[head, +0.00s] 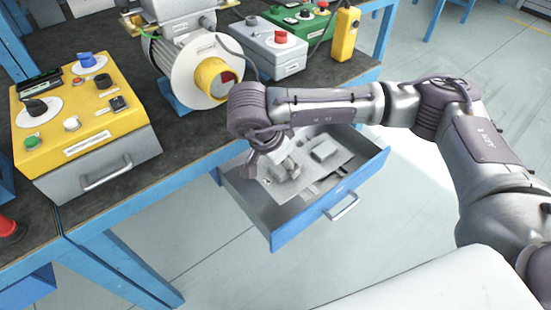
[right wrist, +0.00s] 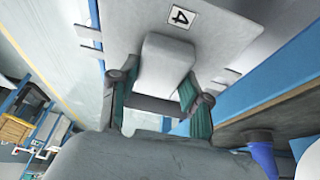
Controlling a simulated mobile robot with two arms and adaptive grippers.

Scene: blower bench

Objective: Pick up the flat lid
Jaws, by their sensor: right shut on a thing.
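The flat lid (right wrist: 215,38) is a light grey plate marked with a "4" in the right wrist view. A pale raised block (right wrist: 165,68) stands out from it like a grip. My right gripper (right wrist: 157,92) has its teal-padded fingers on both sides of this block and is shut on it. In the head view my right gripper (head: 284,168) reaches down into the open drawer, over the grey contents. My arm hides part of the drawer, and I cannot tell whether the lid is lifted. My left gripper is not in view.
The open drawer (head: 300,232) has a blue front with a handle and sits under the bench. A blower (head: 196,70) stands on the bench just above it. A yellow control box (head: 75,125) is at left, a grey one (head: 268,55) behind. Floor right of the drawer is clear.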

